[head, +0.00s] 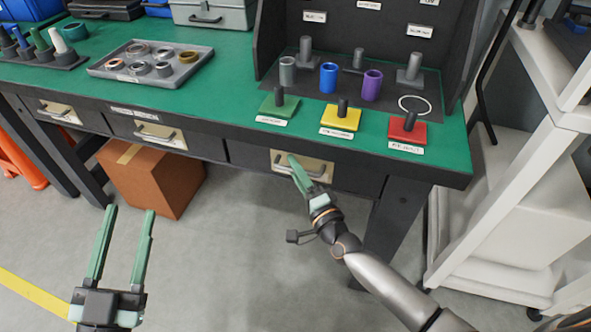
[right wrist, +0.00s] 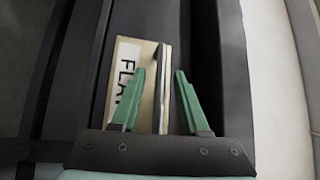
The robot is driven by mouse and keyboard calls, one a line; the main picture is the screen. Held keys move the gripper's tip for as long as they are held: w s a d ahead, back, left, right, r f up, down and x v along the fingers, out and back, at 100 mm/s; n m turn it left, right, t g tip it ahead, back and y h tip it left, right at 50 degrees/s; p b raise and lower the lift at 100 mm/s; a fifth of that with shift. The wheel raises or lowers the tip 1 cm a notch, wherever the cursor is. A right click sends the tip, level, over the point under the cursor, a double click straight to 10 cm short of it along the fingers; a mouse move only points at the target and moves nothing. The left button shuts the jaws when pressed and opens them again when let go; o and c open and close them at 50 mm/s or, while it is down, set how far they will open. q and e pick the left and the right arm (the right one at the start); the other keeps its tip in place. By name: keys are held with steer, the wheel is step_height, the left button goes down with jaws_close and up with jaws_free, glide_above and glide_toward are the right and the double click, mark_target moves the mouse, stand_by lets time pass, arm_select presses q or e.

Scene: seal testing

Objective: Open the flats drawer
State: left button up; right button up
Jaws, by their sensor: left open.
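The flats drawer (head: 352,179) is the rightmost dark drawer under the green bench, and its front looks flush. Its pale plate and handle (head: 314,172) face me; in the right wrist view the plate's label (right wrist: 127,82) is partly hidden but reads "FLA". My right gripper (head: 293,160) is at this handle. In the right wrist view its green fingers stand apart on either side of the handle bar (right wrist: 162,85), with gaps showing. My left gripper (head: 131,209) is open and empty, low at the left, away from the bench.
Two similar drawers (head: 150,133) lie to the left. A cardboard box (head: 155,178) stands on the floor below them. A grey tray of rings (head: 150,63) and coloured blocks (head: 341,118) sit on the bench. A white rack (head: 500,205) stands close on the right.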

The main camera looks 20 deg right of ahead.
jaws_close()
stand_by(1.3)
